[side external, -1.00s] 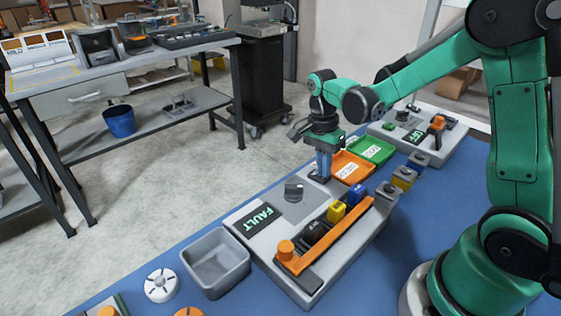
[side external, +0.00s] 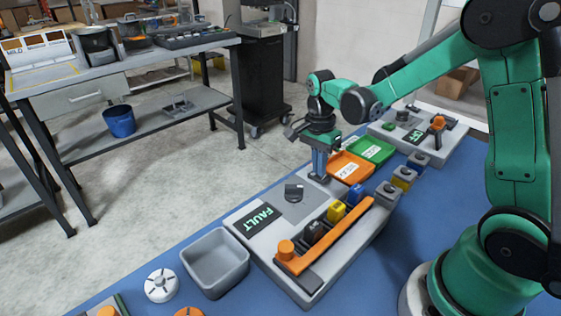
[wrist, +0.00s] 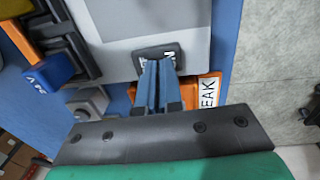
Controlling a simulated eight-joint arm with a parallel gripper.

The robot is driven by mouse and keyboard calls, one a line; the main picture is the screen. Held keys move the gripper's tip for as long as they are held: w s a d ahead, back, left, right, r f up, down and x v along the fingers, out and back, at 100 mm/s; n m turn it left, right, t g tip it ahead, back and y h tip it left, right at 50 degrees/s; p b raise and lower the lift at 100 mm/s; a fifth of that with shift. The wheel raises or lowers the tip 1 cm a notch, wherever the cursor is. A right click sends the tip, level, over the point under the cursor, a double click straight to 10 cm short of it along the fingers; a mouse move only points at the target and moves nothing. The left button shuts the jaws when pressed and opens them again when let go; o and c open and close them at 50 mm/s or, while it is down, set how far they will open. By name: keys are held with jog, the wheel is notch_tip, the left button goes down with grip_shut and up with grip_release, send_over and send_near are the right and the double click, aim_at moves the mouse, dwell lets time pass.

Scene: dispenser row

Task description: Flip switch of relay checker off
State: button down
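A grey checker box (side external: 345,252) with a lit "FAULT" display (side external: 257,219) stands on the blue bench top. I cannot read its name. In the wrist view, a dark rocker switch (wrist: 177,52) with white lettering sits at the edge of the grey box top (wrist: 120,25). My gripper (side external: 319,178) points down at the box's far end. In the wrist view its blue fingers (wrist: 157,64) lie side by side, seemingly shut, with nothing visible between them. The tips overlap the switch and cover part of its lettering; I cannot tell whether they touch it.
The box carries a dark knob (side external: 294,191), coloured blocks and an orange bar (side external: 328,240). Orange (side external: 350,167) and green (side external: 371,150) trays lie just beyond my gripper. Another grey unit (side external: 404,133) reads "OFF". A grey bin (side external: 216,263) stands at the near left.

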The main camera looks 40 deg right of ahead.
aim_at(310, 173)
jog(key=shift+w+r, duration=0.1)
jog(key=shift+r, duration=0.05)
notch_tip(310, 173, up, 14)
jog(key=w, duration=0.2)
dwell(0.5)
jog(key=shift+s, duration=0.1)
jog(key=shift+s+a+g, duration=0.1)
jog(key=shift+s+g, duration=0.2)
jog(key=shift+s, duration=0.35)
jog(key=shift+f, duration=0.2)
jog(key=f, duration=0.4)
jog(key=s+f, duration=0.1)
jog(key=f, duration=0.4)
jog(key=s+f, duration=0.1)
jog(key=f, duration=0.3)
jog(key=shift+f, duration=0.35)
